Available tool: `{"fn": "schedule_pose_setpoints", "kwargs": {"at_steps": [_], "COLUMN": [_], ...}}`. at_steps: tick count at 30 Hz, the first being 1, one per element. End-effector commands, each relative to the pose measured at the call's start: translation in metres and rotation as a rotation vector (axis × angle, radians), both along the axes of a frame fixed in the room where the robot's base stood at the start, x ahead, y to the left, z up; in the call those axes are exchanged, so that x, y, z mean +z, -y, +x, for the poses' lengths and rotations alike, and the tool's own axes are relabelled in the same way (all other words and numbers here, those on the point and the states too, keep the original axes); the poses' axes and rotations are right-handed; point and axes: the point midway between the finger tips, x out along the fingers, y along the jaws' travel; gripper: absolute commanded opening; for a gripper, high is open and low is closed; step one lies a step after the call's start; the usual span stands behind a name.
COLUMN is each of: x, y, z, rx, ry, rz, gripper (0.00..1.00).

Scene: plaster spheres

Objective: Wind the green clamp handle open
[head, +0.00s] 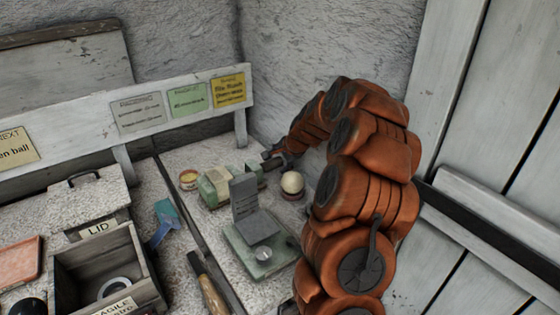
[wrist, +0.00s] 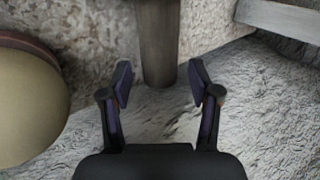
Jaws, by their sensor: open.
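A pale green, block-like fixture (head: 218,186) stands on the bench left of my gripper in the head view. It may be the clamp; I cannot make out its handle. My gripper (head: 268,158) is beside its right end, just behind a cream ball (head: 292,182) on a dark red stand. In the wrist view my gripper (wrist: 160,82) is open, with nothing held between its fingers. A grey-brown upright post (wrist: 159,42) shows between and beyond the fingertips. The ball (wrist: 28,108) fills the left edge there. No green part shows in the wrist view.
A green-based device with a grey upright plate (head: 244,198) stands in front of the fixture. A label rail (head: 140,135) and rough wall are behind.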

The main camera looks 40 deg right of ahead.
Motion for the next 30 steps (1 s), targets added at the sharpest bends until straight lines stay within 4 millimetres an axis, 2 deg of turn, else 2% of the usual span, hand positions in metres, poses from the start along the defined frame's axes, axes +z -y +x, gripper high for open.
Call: {"fn": "schedule_pose_setpoints", "kwargs": {"at_steps": [21, 30], "x": [0.084, 0.093], "y": [-0.002, -0.004], "z": [-0.061, -0.069], "rx": [-0.002, -0.001], "ry": [0.004, -0.001], "rz": [-0.004, 0.001], "gripper": [0.62, 0.62]}}
